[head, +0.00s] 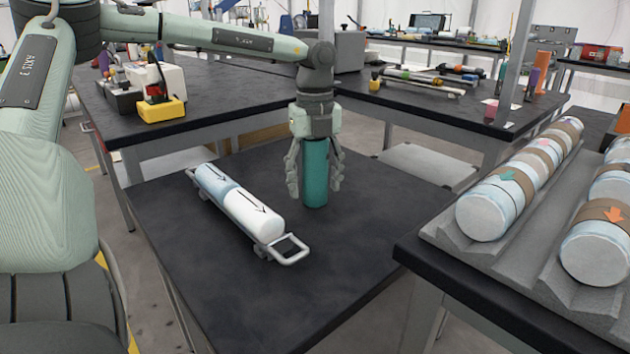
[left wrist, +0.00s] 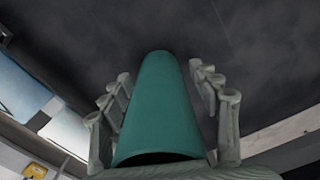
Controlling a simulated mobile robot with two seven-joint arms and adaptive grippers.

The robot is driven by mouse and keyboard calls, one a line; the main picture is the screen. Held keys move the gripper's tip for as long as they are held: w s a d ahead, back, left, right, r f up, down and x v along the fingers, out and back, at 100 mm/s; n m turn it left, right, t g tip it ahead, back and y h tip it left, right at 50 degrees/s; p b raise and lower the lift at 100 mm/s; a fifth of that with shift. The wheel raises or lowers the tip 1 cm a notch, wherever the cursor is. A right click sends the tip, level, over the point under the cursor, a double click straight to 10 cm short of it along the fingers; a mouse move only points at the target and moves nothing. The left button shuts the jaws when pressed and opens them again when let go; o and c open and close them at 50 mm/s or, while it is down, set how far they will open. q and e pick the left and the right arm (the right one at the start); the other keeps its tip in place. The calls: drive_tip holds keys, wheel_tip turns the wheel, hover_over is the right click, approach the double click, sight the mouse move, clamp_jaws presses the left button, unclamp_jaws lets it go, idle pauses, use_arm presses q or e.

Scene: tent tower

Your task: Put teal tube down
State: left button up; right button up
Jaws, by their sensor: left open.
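The teal tube (head: 315,175) stands upright on the dark table (head: 215,300), towards its back right part. My left gripper (head: 315,188) points down over it, with its fingers open on either side of the tube. In the left wrist view the teal tube (left wrist: 160,105) lies between the two open fingers of my left gripper (left wrist: 165,100), with a gap showing on both sides near the tips. The tube's top is hidden under the gripper's palm. My right gripper is not in view.
A metal carrier (head: 290,253) with a white and pale blue cylinder (head: 240,200) lies left of the tube. At the right, another table holds a grey rack (head: 480,255) with several wrapped cylinders. The near part of the dark table is clear.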

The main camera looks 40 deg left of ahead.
use_arm(q)
drive_tip(key=shift+r, duration=0.1)
wheel_tip(320, 180, up, 12)
idle(0.5)
idle(0.4)
